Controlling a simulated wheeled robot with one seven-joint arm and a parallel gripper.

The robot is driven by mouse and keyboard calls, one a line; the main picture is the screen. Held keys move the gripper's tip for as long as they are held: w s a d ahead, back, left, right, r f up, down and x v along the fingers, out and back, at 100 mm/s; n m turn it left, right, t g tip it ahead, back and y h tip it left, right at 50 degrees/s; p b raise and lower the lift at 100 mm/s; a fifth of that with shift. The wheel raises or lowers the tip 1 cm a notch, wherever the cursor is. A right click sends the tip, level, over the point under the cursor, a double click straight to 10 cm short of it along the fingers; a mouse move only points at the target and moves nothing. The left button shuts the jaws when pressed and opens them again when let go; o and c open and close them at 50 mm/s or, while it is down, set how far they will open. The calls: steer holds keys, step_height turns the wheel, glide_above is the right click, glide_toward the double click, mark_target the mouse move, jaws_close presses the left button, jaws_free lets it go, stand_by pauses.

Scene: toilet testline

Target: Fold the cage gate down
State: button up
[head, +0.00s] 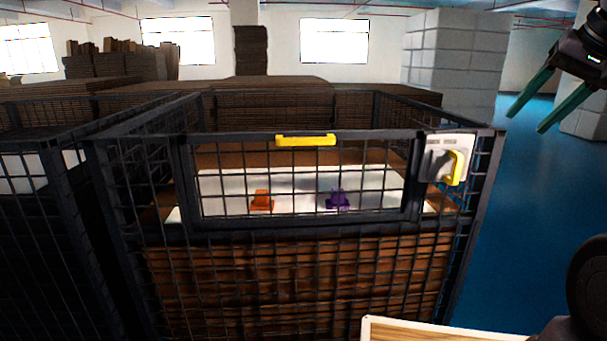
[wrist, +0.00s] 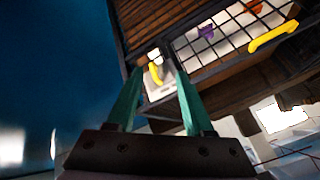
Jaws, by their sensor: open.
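The cage gate (head: 304,215) is a dark framed mesh panel in the upper front of the wire cage, upright and closed. A yellow handle (head: 306,140) sits on its top edge. At its right end is a grey-white latch plate (head: 440,157) with a yellow latch handle (head: 455,167). My gripper (head: 528,118) is at the upper right of the head view, open and empty, apart from the cage. In the wrist view its green fingers (wrist: 152,85) point toward the latch plate, and the yellow latch handle (wrist: 156,73) shows between the fingertips. The gate's yellow handle also shows there (wrist: 272,37).
Inside the cage, an orange object (head: 262,200) and a purple object (head: 337,200) stand on a white surface above stacked brown boards. Another cage (head: 40,130) adjoins on the left. A wooden-topped panel (head: 430,331) is in front. Blue floor (head: 530,220) is clear on the right.

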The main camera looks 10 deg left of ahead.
steer(key=w+a+f+n+g+y, duration=0.3)
steer(key=w+a+f+g, duration=0.15)
steer(key=a, duration=0.55)
steer(key=n+y, duration=0.2)
steer(key=y, duration=1.1)
glide_toward(313, 143)
steer(key=a, duration=0.1)
steer(key=shift+g, duration=0.45)
steer(key=a, duration=0.3)
steer(key=w+a, duration=0.1)
steer(key=a, duration=0.7)
steer(key=shift+w+r, duration=0.15)
steer(key=shift+r, duration=0.2)
jaws_close()
